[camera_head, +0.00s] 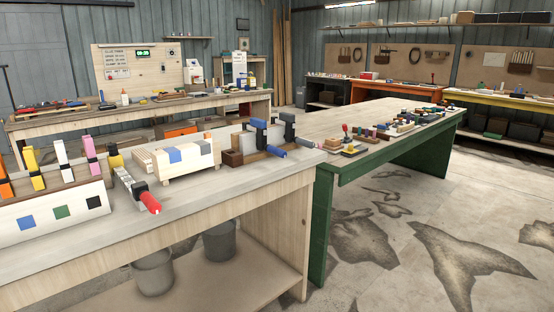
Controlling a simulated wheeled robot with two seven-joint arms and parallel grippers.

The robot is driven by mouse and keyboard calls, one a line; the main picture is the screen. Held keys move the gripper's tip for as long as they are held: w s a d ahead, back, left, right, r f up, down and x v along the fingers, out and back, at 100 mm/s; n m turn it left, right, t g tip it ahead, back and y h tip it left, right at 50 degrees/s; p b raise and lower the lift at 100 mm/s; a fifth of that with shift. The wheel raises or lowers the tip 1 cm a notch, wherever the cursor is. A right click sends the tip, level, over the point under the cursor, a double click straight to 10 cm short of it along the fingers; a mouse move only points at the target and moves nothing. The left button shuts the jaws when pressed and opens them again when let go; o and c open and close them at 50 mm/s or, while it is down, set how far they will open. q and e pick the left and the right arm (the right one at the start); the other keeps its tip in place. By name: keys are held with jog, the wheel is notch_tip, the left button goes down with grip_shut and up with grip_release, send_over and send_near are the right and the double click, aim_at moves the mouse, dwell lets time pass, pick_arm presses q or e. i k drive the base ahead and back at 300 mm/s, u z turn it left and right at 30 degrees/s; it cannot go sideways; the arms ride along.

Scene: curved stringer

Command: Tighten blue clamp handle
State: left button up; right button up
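A clamp with a blue handle (276,151) stands near the right end of the near workbench (225,205). Dark upright clamp parts (258,131) rise beside brown wooden blocks (232,158) there. How tight the jaws sit cannot be told at this size. Another clamp with a red handle (151,203) lies nearer, by the bench's front edge. Neither of my grippers is in view.
A pale wooden block with blue and white patches (188,158) sits between the clamps. A white rack (55,215) with colored clamps stands at left. A green-legged table (345,165) with small items adjoins at right. Buckets (153,272) stand on the lower shelf.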

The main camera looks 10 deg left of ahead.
aim_at(276, 151)
jog(key=z, duration=0.2)
jog(key=i, duration=1)
jog(key=u, duration=0.2)
